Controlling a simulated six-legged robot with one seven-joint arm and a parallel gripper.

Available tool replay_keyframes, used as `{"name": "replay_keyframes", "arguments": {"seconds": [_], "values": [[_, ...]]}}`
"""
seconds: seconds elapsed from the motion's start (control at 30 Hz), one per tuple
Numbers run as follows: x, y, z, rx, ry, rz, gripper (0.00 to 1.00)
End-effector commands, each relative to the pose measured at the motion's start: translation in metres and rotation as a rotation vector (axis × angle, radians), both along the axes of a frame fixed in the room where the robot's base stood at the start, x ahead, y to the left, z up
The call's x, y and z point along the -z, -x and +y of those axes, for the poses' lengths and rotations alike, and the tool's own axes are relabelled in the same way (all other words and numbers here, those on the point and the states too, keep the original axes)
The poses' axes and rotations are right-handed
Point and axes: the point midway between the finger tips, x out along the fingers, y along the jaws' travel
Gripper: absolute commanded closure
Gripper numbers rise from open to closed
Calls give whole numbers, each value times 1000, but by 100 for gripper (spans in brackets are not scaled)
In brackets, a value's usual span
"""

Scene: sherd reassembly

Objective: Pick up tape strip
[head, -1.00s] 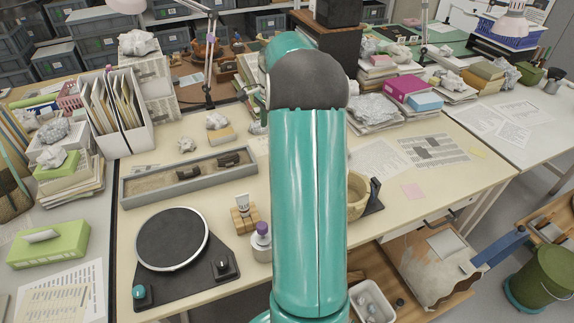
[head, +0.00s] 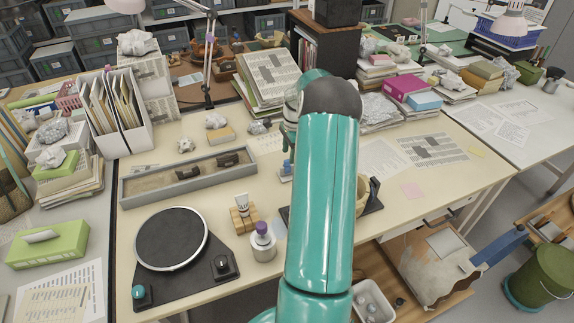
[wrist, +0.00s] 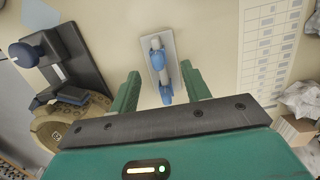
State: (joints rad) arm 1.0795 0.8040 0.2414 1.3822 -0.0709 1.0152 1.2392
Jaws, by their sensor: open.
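In the wrist view, a pale narrow strip (wrist: 156,67), which looks like the tape strip, lies along a light grey plate (wrist: 148,38) with blue pieces at both its ends. My gripper (wrist: 160,71) is open. Its two green fingers stand left and right of the plate's lower part, with nothing held between them. I cannot tell how high above the plate they are. In the head view a small blue item (head: 285,170) shows just left of my arm, probably the same holder. My fingertips are mostly hidden there behind my arm.
A dark stand with a blue knob (wrist: 22,54) and a tan vessel (wrist: 52,128) stand left in the wrist view. A printed sheet (wrist: 268,45) and crumpled paper (wrist: 302,98) lie right. The head view shows a turntable (head: 172,238), a purple-capped bottle (head: 262,245) and a long sand tray (head: 150,183).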

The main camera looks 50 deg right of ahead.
Motion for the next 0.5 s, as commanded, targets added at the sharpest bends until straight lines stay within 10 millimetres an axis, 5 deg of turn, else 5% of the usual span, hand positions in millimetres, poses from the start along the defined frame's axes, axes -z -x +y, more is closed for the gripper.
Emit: {"name": "replay_keyframes", "arguments": {"seconds": [0.5], "values": [[52,-3,9,0,0,0,53]]}}
